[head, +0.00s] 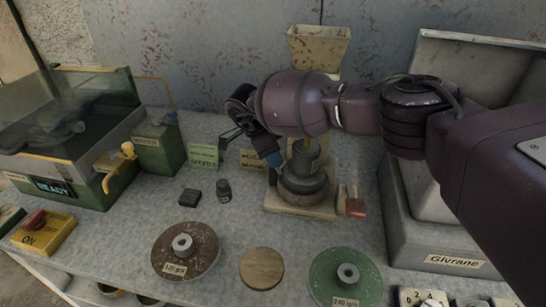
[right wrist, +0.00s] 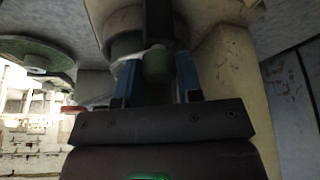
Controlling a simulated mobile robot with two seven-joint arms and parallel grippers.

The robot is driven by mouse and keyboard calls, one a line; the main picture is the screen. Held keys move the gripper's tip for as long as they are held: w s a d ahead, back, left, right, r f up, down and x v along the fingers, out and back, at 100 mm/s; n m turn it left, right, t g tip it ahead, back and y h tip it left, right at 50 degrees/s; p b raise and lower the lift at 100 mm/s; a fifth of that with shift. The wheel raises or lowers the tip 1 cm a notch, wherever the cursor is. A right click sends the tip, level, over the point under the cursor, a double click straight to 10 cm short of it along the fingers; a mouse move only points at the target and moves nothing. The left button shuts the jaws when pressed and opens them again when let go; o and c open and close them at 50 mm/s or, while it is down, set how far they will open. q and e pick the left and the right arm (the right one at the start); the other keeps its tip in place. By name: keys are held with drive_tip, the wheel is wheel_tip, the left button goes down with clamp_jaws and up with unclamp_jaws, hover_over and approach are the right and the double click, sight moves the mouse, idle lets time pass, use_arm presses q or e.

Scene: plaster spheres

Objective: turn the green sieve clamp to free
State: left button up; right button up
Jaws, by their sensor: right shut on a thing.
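My right gripper (head: 273,158) reaches in from the right and points down at the left side of a small mill (head: 303,186) on a pale base. In the right wrist view its two blue fingers (right wrist: 157,75) stand on either side of a short green knob, the green sieve clamp (right wrist: 157,65), and are shut on it. In the head view the clamp is hidden by the gripper, and its exact turn cannot be told. My left gripper is not in view.
A cream hopper (head: 318,48) rises behind my arm. A brown disc (head: 168,262), a wooden disc (head: 262,267) and a green disc (head: 326,275) lie in front. A red block (head: 355,207) is right of the mill. A grey bin (head: 425,235) stands at right.

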drive_tip(key=m+g+b, duration=0.1)
drive_tip(key=m, duration=0.1)
drive_tip(key=shift+f+m, duration=0.15)
drive_tip(key=shift+m, duration=0.25)
drive_tip(key=shift+m+g, duration=0.5)
drive_tip(key=shift+m, duration=0.5)
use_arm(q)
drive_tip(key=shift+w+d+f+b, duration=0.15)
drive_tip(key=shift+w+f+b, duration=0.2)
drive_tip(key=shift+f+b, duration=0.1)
use_arm(e)
drive_tip(key=shift+m, duration=0.7)
drive_tip(key=shift+g, duration=0.3)
drive_tip(key=o, duration=0.9)
drive_tip(key=shift+r, duration=0.2)
